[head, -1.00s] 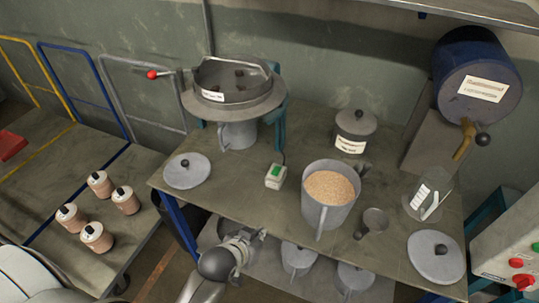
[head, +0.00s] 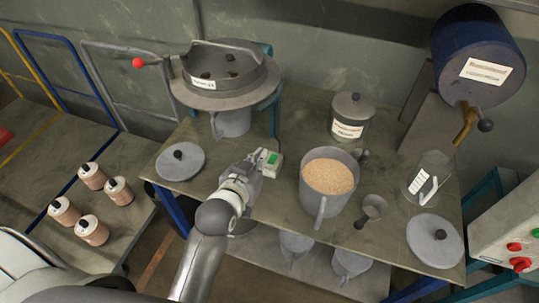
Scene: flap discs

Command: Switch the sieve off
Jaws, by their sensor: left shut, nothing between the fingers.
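The sieve (head: 222,80) is a round grey pan with a few dark lumps in it, on a teal stand at the back left of the table. A lever with a red knob (head: 138,63) sticks out to its left. A small pale switch box (head: 273,170) with a green button (head: 272,158) stands on the table in front of the sieve. A cable runs up from it. My left gripper (head: 256,164) is shut and empty, with its fingertips close beside the left side of the switch box. I cannot tell whether they touch it. My right gripper is not in view.
A jug of grain (head: 328,179) stands right of the switch box. A grey lid (head: 180,162) lies to the left, and a grey jug (head: 232,122) stands under the sieve. A labelled canister (head: 350,117), a scoop (head: 370,210) and another lid (head: 434,240) are further right.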

